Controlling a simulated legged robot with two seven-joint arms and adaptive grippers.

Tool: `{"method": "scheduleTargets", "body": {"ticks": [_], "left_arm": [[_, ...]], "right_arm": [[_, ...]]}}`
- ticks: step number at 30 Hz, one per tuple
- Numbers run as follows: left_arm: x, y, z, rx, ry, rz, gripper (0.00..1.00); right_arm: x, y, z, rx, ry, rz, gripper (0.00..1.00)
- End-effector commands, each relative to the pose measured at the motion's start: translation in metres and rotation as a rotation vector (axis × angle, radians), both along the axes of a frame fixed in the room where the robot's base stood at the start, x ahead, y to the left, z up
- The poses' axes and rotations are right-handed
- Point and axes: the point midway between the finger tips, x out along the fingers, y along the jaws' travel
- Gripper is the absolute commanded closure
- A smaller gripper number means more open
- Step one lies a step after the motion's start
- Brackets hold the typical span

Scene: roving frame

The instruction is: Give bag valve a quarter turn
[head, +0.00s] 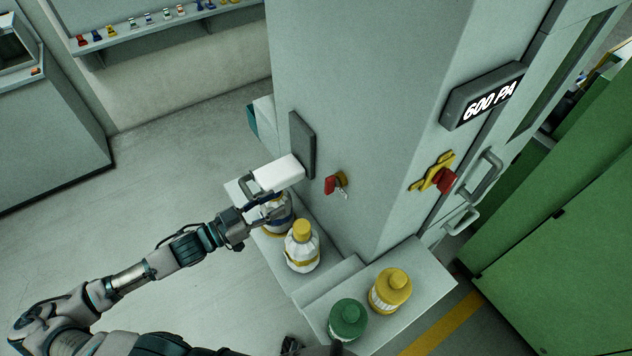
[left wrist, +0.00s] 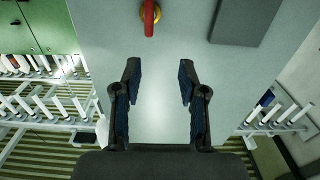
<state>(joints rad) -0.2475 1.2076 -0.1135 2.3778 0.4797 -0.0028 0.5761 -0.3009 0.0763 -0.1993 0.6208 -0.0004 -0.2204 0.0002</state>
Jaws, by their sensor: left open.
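A red valve handle (head: 331,186) on a yellow fitting sits on the left face of the grey column. It also shows at the top of the left wrist view (left wrist: 149,17), with the handle beyond my fingertips. A second valve, with a yellow bracket and red knob (head: 446,181), sits on the right face; no label shows which is the bag valve. My left gripper (head: 269,193) is open, left of the first valve and apart from it. A white block (head: 278,174) shows by its fingers; I cannot tell how it is supported. Dark parts at the bottom edge may be my right gripper (head: 292,346).
White-and-yellow bottles (head: 302,250) (head: 390,290) and a green-capped bottle (head: 348,320) stand on low ledges under the column. A dark panel (head: 302,145) is beside the first valve. A "600 PA" display (head: 485,97) juts out at right, above door handles (head: 485,177). Floor at left is clear.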

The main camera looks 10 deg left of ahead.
Motion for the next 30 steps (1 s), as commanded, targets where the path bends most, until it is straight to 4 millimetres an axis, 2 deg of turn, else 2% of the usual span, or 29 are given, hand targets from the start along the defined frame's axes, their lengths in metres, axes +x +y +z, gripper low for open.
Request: {"method": "scheduleTargets", "body": {"ticks": [6,11,17,21,25,30], "left_arm": [[0.014,-0.026,0.006,0.008,-0.006,-0.004,0.58],[0.029,-0.036,0.005,0.004,-0.005,-0.004,0.58],[0.053,-0.050,0.005,-0.006,-0.006,-0.004,0.58],[0.072,-0.067,0.004,-0.007,-0.006,-0.004,0.58],[0.085,-0.084,0.004,-0.002,-0.004,-0.003,0.58],[0.092,-0.097,0.004,0.005,-0.004,-0.004,0.58]], "right_arm": [[0.000,-0.001,0.000,-0.001,-0.001,0.002,0.60],[0.001,-0.001,0.003,-0.002,-0.001,0.002,0.60],[0.002,-0.010,0.009,-0.012,-0.003,0.003,0.60],[0.002,-0.013,0.013,-0.015,-0.002,0.004,0.60],[0.002,-0.007,0.015,-0.009,-0.003,0.001,0.60],[0.002,0.010,0.015,0.011,-0.004,-0.001,0.60]]}}
